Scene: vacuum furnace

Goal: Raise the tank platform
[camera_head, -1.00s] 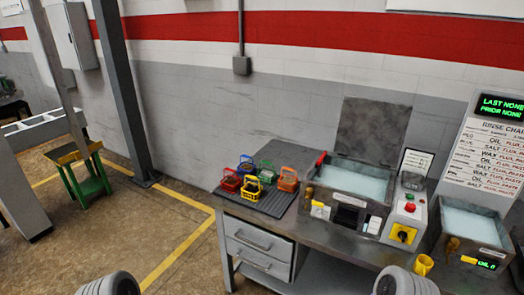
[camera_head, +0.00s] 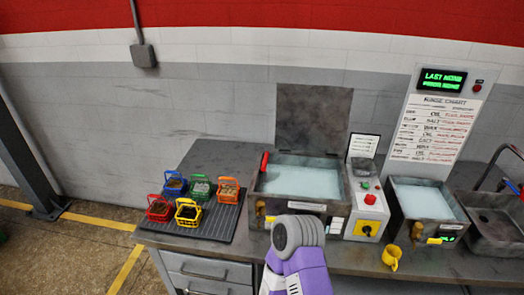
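The large metal tank (camera_head: 338,209) stands on the bench with pale liquid in it and its grey lid (camera_head: 311,122) raised behind. A red handle (camera_head: 264,163) is at its left rear edge. I see no separate platform in the tank; the liquid looks flat and opaque. A control box (camera_head: 358,208) at the tank's right has a green button (camera_head: 364,185), a red button (camera_head: 370,199) and a yellow rotary switch (camera_head: 367,229). A purple and grey link of my arm rises at the bottom centre, in front of the bench. Neither gripper's fingers show.
Several coloured baskets stand on a dark ribbed mat (camera_head: 218,222) at left. A rinse chart (camera_head: 436,128) and display (camera_head: 441,83) stand behind.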

